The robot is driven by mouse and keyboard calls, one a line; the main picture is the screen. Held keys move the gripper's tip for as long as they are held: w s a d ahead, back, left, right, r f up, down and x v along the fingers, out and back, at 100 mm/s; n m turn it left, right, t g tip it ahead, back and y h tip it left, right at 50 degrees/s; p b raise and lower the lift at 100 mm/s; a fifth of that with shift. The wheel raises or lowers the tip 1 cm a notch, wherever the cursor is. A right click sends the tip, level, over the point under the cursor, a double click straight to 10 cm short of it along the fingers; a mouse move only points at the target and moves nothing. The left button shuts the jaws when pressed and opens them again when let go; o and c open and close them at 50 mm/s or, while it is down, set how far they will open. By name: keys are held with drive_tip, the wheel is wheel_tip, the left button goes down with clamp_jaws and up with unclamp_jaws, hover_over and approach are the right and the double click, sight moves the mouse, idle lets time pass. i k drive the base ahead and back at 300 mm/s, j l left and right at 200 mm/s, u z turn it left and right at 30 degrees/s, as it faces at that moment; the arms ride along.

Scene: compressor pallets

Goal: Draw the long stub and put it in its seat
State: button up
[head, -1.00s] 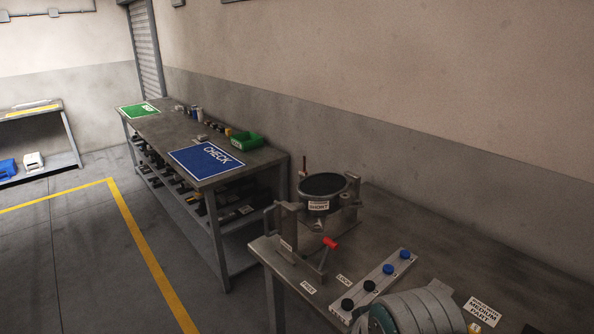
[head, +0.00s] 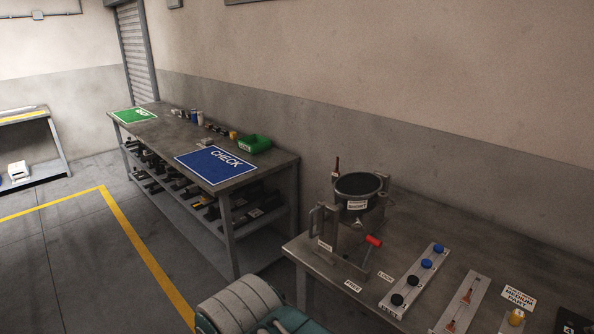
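I cannot tell which piece is the long stub. A metal stand on the near bench holds a dark round vessel (head: 359,184) with a white label that seems to read "SHORT". A lever with a red grip (head: 374,241) sticks out at its front right. A thin upright brown-tipped piece (head: 336,168) shows behind the stand. A light plate (head: 465,302) to the right bears two small reddish-brown pieces, and I cannot tell if either is a stub or a seat. My gripper is out of view; only a rounded part of my arm shows at the bottom.
A strip (head: 412,280) with blue and black knobs lies right of the stand, and a yellow-topped piece (head: 516,317) is farther right. A second bench has a blue CHECK mat (head: 215,163), a green mat (head: 134,115) and a green bin (head: 254,143).

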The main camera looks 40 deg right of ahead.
sight(336, 173)
drive_tip(key=i+j, duration=0.25)
drive_tip(key=i, duration=0.25)
drive_tip(key=i+z, duration=0.2)
drive_tip(key=z, duration=0.2)
drive_tip(key=i+z, duration=0.45)
drive_tip(key=z, duration=0.3)
drive_tip(key=i+z, duration=0.2)
drive_tip(key=z, duration=0.2)
drive_tip(key=i+z, duration=0.2)
drive_tip(key=z, duration=0.2)
drive_tip(key=i+z, duration=0.2)
drive_tip(key=z, duration=0.2)
drive_tip(key=i+j+z, duration=0.15)
drive_tip(key=z, duration=0.2)
drive_tip(key=i+j+z, duration=0.15)
drive_tip(key=i+z, duration=0.2)
